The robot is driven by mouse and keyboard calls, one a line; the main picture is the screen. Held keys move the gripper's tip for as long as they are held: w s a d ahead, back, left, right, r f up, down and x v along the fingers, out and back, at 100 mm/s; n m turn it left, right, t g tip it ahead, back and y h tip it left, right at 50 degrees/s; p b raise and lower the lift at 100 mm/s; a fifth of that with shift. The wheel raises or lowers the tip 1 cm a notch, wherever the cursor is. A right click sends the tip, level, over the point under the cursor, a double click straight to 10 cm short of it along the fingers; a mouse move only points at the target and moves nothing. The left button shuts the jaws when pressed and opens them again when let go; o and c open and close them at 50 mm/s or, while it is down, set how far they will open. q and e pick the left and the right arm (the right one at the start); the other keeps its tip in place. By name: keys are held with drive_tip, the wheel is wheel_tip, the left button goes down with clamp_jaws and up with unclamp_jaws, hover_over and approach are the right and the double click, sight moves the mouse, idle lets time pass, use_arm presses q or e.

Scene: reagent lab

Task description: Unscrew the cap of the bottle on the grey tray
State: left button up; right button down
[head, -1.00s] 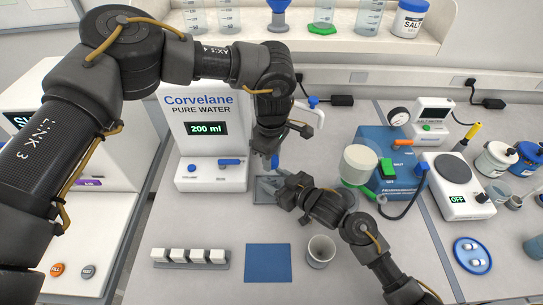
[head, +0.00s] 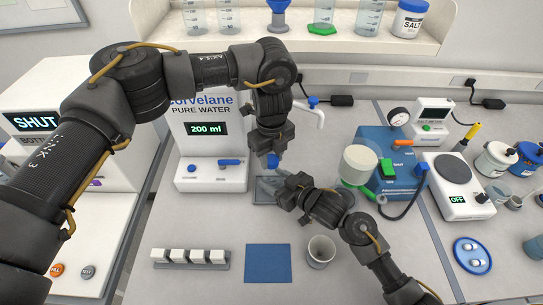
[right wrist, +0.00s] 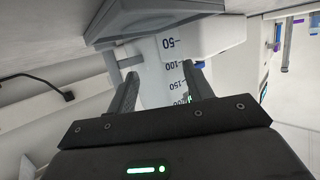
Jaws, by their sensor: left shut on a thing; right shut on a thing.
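The bottle (right wrist: 172,72) shows in the right wrist view, pale with dark volume marks, between the fingers of my right gripper (right wrist: 158,88). In the head view my right gripper (head: 285,187) hides most of it. The blue cap (head: 273,161) shows just below my left gripper (head: 272,152), which is shut on it from above. Its fingertips are partly hidden.
The Corvelane water dispenser (head: 212,175) stands close behind on the left. A beaker (head: 320,252), a blue mat (head: 268,263) and a rack of white blocks (head: 190,259) are in front.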

use_arm(q)
drive_tip(key=n, duration=2)
drive_tip(key=shift+r, duration=0.1)
drive_tip(key=shift+r, duration=0.15)
drive_tip(key=shift+r, duration=0.9)
drive_tip(key=shift+r, duration=0.1)
